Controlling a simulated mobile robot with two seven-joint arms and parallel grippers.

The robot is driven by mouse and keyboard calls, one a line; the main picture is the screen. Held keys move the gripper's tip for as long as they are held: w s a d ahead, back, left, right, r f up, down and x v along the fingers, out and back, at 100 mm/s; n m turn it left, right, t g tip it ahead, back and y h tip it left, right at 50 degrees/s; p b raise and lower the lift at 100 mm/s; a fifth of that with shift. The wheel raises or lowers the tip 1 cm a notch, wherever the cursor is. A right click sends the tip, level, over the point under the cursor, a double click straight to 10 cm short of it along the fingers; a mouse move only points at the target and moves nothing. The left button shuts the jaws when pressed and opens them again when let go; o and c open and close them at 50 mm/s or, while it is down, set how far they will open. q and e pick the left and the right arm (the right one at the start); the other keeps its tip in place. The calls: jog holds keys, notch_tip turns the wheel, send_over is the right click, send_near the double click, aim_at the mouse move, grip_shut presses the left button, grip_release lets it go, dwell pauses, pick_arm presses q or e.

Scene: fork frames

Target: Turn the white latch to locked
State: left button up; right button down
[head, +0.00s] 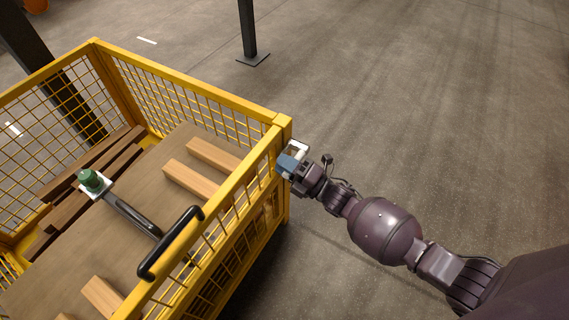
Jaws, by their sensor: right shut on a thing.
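The white latch (299,146) is at the near right corner post of the yellow wire-mesh cart. Only a small pale part of it shows beside my gripper. My right gripper (291,163) is at this corner, shut on the white latch, with blue-grey finger parts against the yellow post. The fingers cover most of the latch, so its exact angle cannot be read. My left gripper is not in the head view.
The yellow cart (190,83) fills the left side. A black handle (170,243) is on its near rail. Inside lie wooden blocks (192,183) and a green-topped item (91,180). A dark post (248,30) stands behind. Floor at right is clear.

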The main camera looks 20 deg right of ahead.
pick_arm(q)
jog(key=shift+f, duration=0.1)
pick_arm(e)
jog(key=shift+f, duration=0.1)
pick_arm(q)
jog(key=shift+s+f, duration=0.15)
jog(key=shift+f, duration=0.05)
pick_arm(e)
jog(key=c, duration=1)
grip_release()
pick_arm(q)
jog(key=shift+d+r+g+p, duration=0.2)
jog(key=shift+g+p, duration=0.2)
jog(key=shift+p, duration=0.25)
pick_arm(e)
jog(key=v, duration=1.1)
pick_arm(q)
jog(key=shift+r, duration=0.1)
pick_arm(e)
jog(key=shift+w, duration=0.1)
